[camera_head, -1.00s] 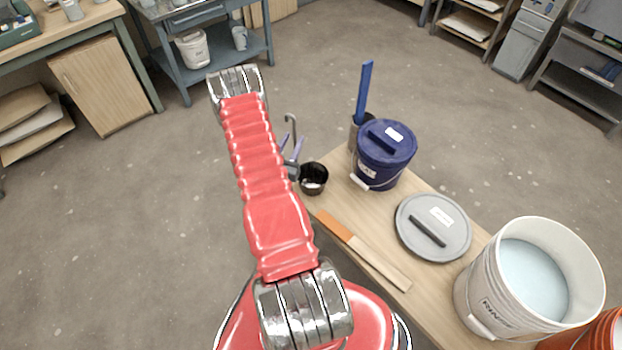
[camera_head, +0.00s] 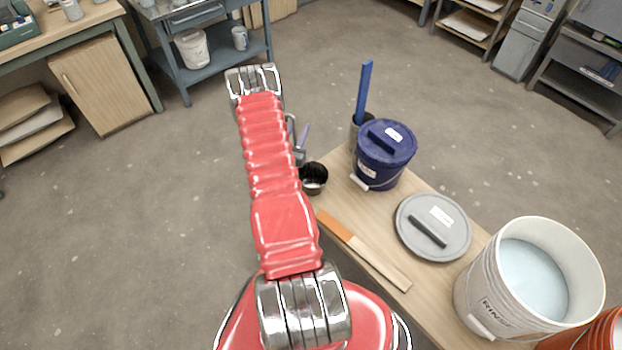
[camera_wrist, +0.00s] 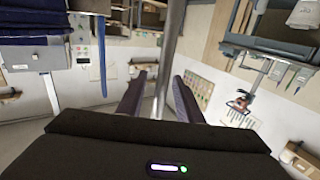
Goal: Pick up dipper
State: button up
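The dipper has a dark cup (camera_head: 314,174) at the left end of the wooden bench. Its grey handle with a hooked top (camera_head: 291,118) is partly hidden by my red arm in the head view. In the wrist view the grey handle (camera_wrist: 166,65) rises upright between the two purple fingers of my gripper (camera_wrist: 158,92). The fingers are spread, with gaps showing beside the handle. In the head view my gripper (camera_head: 298,130) is beside the handle, above the cup, and mostly hidden behind the arm.
A blue lidded bucket (camera_head: 385,160) and a dark holder with a blue stick (camera_head: 365,90) stand near the cup. An orange-and-wood stick (camera_head: 365,252), a grey lid (camera_head: 433,227) and a white rinse bucket (camera_head: 485,290) are along the bench (camera_head: 425,290). Floor left of it is clear.

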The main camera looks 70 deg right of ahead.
jog(key=shift+c, duration=0.6)
grip_shut()
dwell(1.2)
